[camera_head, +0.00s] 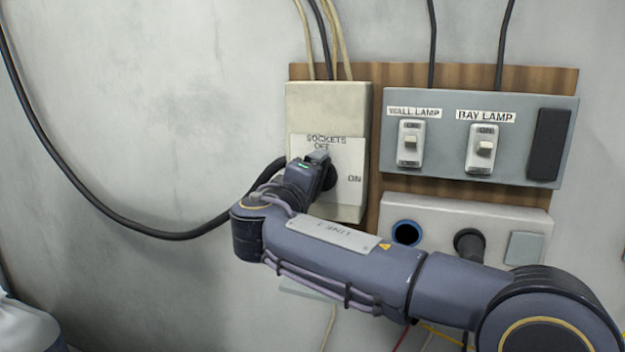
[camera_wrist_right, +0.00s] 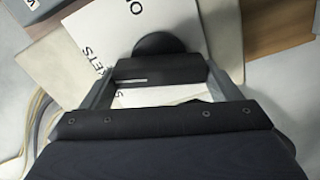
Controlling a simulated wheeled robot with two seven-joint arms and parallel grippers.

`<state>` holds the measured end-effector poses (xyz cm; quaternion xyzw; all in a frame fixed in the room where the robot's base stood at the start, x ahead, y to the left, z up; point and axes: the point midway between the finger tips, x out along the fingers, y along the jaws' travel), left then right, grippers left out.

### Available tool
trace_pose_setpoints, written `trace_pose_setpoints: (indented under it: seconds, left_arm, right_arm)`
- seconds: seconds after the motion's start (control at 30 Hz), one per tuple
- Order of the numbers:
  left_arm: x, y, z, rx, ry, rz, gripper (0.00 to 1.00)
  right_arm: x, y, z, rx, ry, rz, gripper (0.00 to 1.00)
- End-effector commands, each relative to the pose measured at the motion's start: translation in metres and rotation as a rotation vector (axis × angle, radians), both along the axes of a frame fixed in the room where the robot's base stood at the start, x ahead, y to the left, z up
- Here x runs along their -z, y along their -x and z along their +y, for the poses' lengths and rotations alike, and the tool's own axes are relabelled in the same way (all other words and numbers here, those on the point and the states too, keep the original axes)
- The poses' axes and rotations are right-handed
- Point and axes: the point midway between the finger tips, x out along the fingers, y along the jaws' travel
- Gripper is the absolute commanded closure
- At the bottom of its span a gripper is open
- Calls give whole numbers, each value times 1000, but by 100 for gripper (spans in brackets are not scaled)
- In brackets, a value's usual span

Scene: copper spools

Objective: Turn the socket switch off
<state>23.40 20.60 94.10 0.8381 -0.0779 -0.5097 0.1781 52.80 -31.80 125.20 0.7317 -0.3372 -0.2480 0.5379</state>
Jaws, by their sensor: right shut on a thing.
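The socket switch is a round black knob (camera_head: 331,178) on a cream box (camera_head: 322,106), with a white plate lettered SOCKETS, OFF at the top and ON at the right. My right gripper (camera_head: 318,168) is at the knob and covers most of it. In the right wrist view the black disc (camera_wrist_right: 160,44) shows beyond a dark bar (camera_wrist_right: 172,68) between the fingers. My right gripper (camera_wrist_right: 160,80) is shut on this switch. The bar has a short white line towards the SOCKETS lettering side; its exact setting is hard to tell. My left gripper is out of view.
A grey panel (camera_head: 455,174) with WALL LAMP (camera_head: 410,144) and BAY LAMP (camera_head: 484,150) switches is at the right. Below it is a socket box (camera_head: 525,212) with a dark plug (camera_head: 469,243). A black cable (camera_head: 95,198) hangs at left, across mostly bare wall.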

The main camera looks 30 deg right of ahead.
Motion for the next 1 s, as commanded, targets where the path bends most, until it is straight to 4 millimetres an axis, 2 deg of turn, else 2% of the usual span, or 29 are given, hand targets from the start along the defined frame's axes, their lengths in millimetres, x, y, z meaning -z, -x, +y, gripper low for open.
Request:
trace_pose_setpoints:
  seconds: [0.4,1.0]
  left_arm:
    - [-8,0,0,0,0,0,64]
    - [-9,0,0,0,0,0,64]
  right_arm:
    - [2,0,0,1,166,196,39]
    - [3,0,0,1,210,247,39]
